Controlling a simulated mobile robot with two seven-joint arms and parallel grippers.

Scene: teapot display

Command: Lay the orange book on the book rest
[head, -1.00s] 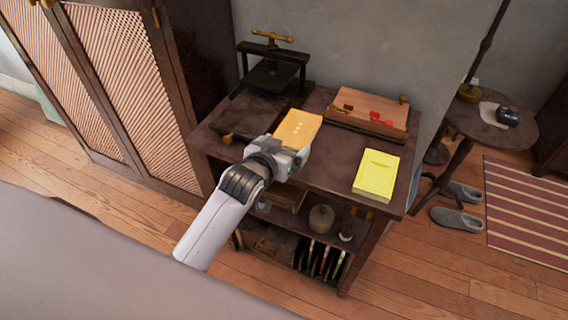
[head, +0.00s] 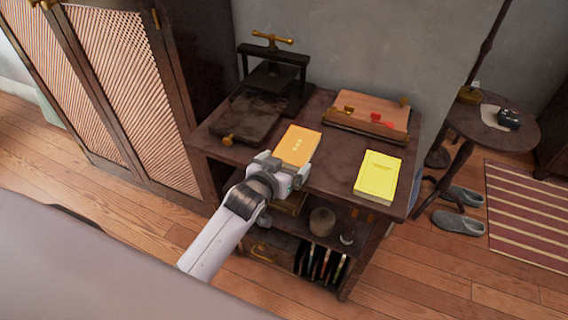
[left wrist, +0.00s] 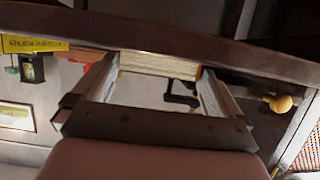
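The orange book (head: 298,146) lies flat near the front edge of the dark table, and I cannot tell whether it touches the top. My left gripper (head: 285,170) is at its front end. In the left wrist view, the book's cream page edge (left wrist: 158,65) spans the space between my two fingertips, one against each side. The book rest (head: 372,108), a sloped wooden board with brass and red pieces, stands at the back right of the table and is empty of books. My right gripper is not in view.
A yellow book (head: 378,177) lies at the table's right front. A black book press (head: 272,75) with a brass handle stands at the back left. Shelves below hold a round jar (head: 322,220) and several upright books. Tabletop is clear between the orange book and the rest.

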